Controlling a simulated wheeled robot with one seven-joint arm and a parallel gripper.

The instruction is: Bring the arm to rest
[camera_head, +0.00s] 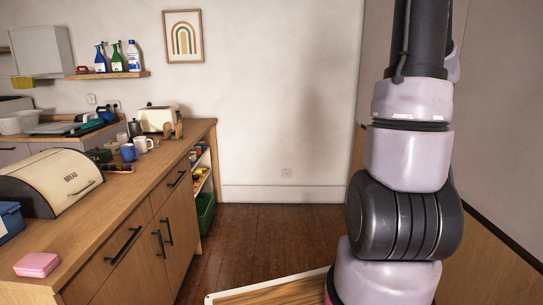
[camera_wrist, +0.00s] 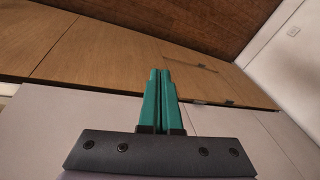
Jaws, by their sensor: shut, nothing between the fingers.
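My arm stands upright along the right side of the head view, with its large joints stacked one above the other. My gripper is out of the head view. In the wrist view my gripper (camera_wrist: 160,72) shows two green fingers pressed together, with nothing between them. It points towards wooden panels (camera_wrist: 110,55) and a dark wood floor, and it touches nothing that I can make out.
A wooden counter (camera_head: 134,198) runs along the left, with a bread box (camera_head: 48,180), a pink box (camera_head: 37,264), mugs and a toaster (camera_head: 155,119). A green bin (camera_head: 205,213) stands by its far end. A pale-edged wooden board (camera_head: 275,291) lies low in front. The floor (camera_head: 262,240) beyond is clear.

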